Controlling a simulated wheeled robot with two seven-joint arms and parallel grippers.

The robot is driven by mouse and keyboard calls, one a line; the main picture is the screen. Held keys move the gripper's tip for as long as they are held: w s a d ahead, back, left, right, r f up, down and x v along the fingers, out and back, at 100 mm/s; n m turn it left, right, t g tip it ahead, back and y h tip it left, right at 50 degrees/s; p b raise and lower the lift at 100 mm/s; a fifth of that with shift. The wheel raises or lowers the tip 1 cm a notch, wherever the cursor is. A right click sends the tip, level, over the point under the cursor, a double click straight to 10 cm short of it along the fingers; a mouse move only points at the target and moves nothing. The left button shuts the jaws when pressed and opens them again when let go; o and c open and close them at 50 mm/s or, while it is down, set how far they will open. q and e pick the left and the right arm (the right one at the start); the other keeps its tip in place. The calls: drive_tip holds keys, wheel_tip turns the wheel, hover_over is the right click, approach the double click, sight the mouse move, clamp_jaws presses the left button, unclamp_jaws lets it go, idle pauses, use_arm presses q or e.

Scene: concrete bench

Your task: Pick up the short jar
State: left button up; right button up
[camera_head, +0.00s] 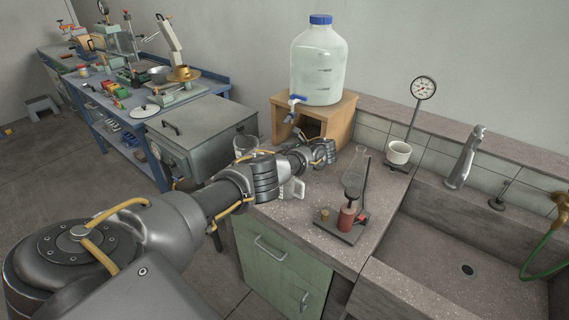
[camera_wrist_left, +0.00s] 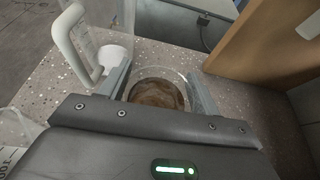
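The short jar (camera_wrist_left: 158,93) shows in the left wrist view as a round clear glass jar with brown contents. It stands on the speckled worktop between the two fingers of my left gripper (camera_wrist_left: 160,82). The fingers lie close along both sides of the jar. Whether they touch it is not clear. In the head view my left gripper (camera_head: 326,152) reaches low over the worktop in front of the wooden stand, and I cannot make out the jar there. My right gripper is in neither view.
A white-handled clear jug (camera_wrist_left: 85,45) is close to the left finger. A wooden stand (camera_head: 341,120) bears a large water bottle (camera_head: 319,70) behind the gripper. A burner stand (camera_head: 342,229) is to the right, before the sink (camera_head: 455,250). A glass beaker (camera_head: 243,143) is left.

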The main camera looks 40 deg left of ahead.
use_arm(q)
drive_tip(key=c, duration=0.5)
drive_tip(key=shift+r, duration=0.4)
drive_tip(key=s+d+r+p, duration=0.3)
drive_tip(key=r+p, duration=0.1)
drive_tip(key=p, duration=0.3)
drive_tip(key=s+d+r+p, duration=0.3)
drive_tip(key=s+r+p, duration=0.1)
drive_tip(key=p, duration=0.3)
drive_tip(key=s+d+r+p, duration=0.2)
drive_tip(key=s+r+p, duration=0.2)
drive_tip(key=p, duration=0.3)
drive_tip(key=shift+d+r+p, duration=0.15)
drive_tip(key=shift+d+p, duration=0.2)
drive_tip(key=shift+d, duration=0.05)
